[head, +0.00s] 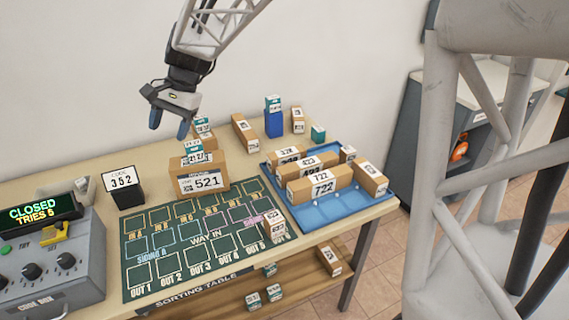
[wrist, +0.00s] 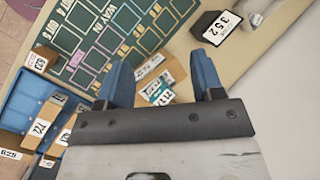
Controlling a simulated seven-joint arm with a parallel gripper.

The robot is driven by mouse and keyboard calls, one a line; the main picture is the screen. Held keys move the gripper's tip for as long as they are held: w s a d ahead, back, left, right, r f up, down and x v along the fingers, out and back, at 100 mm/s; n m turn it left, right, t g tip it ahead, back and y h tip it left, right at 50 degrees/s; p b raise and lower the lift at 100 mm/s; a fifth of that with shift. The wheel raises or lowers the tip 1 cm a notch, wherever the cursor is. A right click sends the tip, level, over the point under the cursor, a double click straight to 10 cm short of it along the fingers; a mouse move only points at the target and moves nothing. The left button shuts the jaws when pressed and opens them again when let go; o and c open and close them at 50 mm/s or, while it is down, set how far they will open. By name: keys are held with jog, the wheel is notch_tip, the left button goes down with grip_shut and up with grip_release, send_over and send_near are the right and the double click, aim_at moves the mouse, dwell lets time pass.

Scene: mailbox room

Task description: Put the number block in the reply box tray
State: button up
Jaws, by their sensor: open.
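My gripper (head: 170,122) is open and empty, above the table's back edge; its blue fingers also show in the wrist view (wrist: 163,80). Below it stands a cardboard box (head: 203,182) labelled 521, with a small teal and white numbered block (head: 193,158) on top. In the wrist view this box (wrist: 151,67) lies beyond and between the fingers. A blue tray (head: 335,214) at the right holds several numbered cardboard blocks, such as 722 (head: 323,189). I cannot tell which is the number block, or which tray is the reply box's.
A green sorting mat (head: 143,275) covers the table front. At left are a code box (head: 55,270) reading CLOSED, TRIES 5, and a black stand (head: 127,197) with card 352. A blue upright holder (head: 274,124) and small boxes stand behind. A lower shelf (head: 305,283) holds more blocks.

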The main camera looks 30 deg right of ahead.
jog(key=s+d+f+n+t+h, duration=0.1)
jog(key=s+d, duration=0.4)
jog(key=s, duration=0.5)
jog(key=s+d+f+n+t+h, duration=0.1)
jog(key=s+d+n+h, duration=0.2)
jog(key=s, duration=0.7)
jog(key=s+d+f+n+t+h, duration=0.1)
jog(key=s+d+n+t, duration=0.1)
jog(key=s+d, duration=0.5)
jog(key=s, duration=0.3)
jog(key=shift+s+d+h, duration=0.15)
jog(key=shift+d+h, duration=0.05)
jog(key=shift+h, duration=0.2)
